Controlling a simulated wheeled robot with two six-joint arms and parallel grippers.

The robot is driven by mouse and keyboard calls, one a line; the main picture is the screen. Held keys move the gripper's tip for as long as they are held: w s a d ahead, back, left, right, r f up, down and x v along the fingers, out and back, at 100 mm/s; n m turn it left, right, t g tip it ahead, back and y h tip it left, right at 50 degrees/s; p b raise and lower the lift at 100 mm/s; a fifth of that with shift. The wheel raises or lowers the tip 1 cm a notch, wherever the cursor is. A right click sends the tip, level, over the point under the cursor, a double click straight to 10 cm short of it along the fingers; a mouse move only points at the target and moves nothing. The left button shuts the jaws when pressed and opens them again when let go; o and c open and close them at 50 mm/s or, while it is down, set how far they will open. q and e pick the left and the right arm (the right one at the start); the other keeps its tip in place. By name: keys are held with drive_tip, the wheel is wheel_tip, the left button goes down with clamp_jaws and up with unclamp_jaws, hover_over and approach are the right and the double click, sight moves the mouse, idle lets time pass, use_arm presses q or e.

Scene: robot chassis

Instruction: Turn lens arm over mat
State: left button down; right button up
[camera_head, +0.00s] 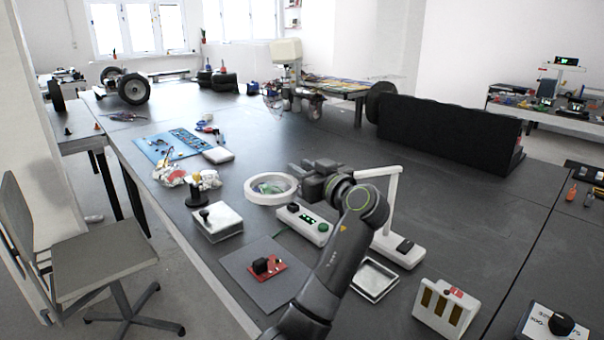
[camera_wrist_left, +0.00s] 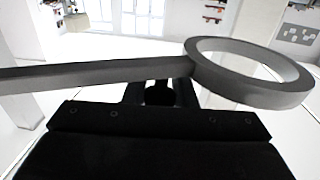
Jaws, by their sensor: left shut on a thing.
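The magnifier's white lens ring (camera_head: 270,200) hangs at the end of a white lens arm (camera_head: 372,172), which runs from an upright post (camera_head: 391,205) on a white base (camera_head: 402,252). My left gripper (camera_head: 308,182) is shut on the lens arm close to the ring. In the left wrist view the arm (camera_wrist_left: 100,73) crosses at the fingers (camera_wrist_left: 160,95), with the ring (camera_wrist_left: 240,91) to their right. A dark grey square mat (camera_head: 245,262) with a red circuit board (camera_head: 268,266) lies nearer the table's front edge; the ring appears beyond it, not above it.
A shallow metal tray (camera_head: 374,281) and a slotted white box (camera_head: 444,309) stand to the right. A blue mat (camera_head: 160,146) lies farther back.

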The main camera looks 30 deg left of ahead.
use_arm(q)
drive_tip(key=shift+f, duration=0.1)
use_arm(e)
drive_tip(key=shift+w, duration=0.1)
use_arm(q)
drive_tip(key=c, duration=1.6)
unclamp_jaws()
drive_tip(key=o, duration=0.4)
drive_tip(key=shift+s+d, duration=0.1)
use_arm(e)
drive_tip(key=shift+d, duration=0.1)
